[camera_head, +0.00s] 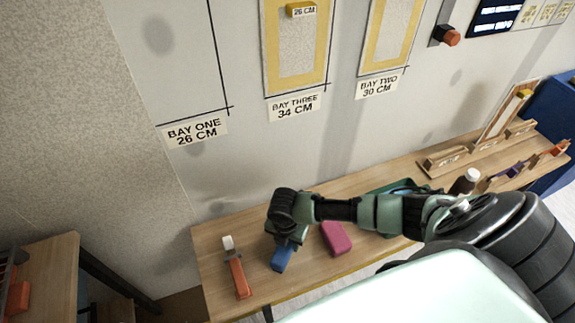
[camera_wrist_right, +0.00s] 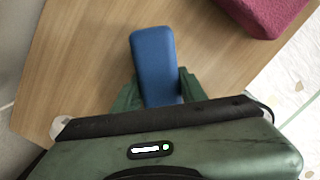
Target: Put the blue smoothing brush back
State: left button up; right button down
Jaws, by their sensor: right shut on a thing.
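The blue smoothing brush (camera_head: 281,260) is at the left part of the long wooden table, between an orange-handled tool and a pink block. In the head view my right gripper (camera_head: 288,238) reaches down over its far end. In the right wrist view the blue handle (camera_wrist_right: 153,55) sits between the two green fingers (camera_wrist_right: 157,91), which are shut on it. The brush end under the gripper is hidden, and I cannot tell whether the brush touches the table. My left gripper is in neither view.
The orange-handled tool (camera_head: 238,277) lies left of the brush, and the pink block (camera_head: 333,239) lies right. A green tray (camera_head: 385,195), a bottle (camera_head: 466,181) and wooden racks (camera_head: 450,158) stand farther right on the table (camera_head: 214,247). The wall rises behind.

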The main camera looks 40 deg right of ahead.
jog(key=c, duration=0.8)
grip_release()
jog(key=r, duration=0.8)
jog(key=r+p, duration=0.1)
jog(key=r, duration=0.3)
jog(key=shift+s+a, duration=0.2)
jog(key=shift+a, duration=0.2)
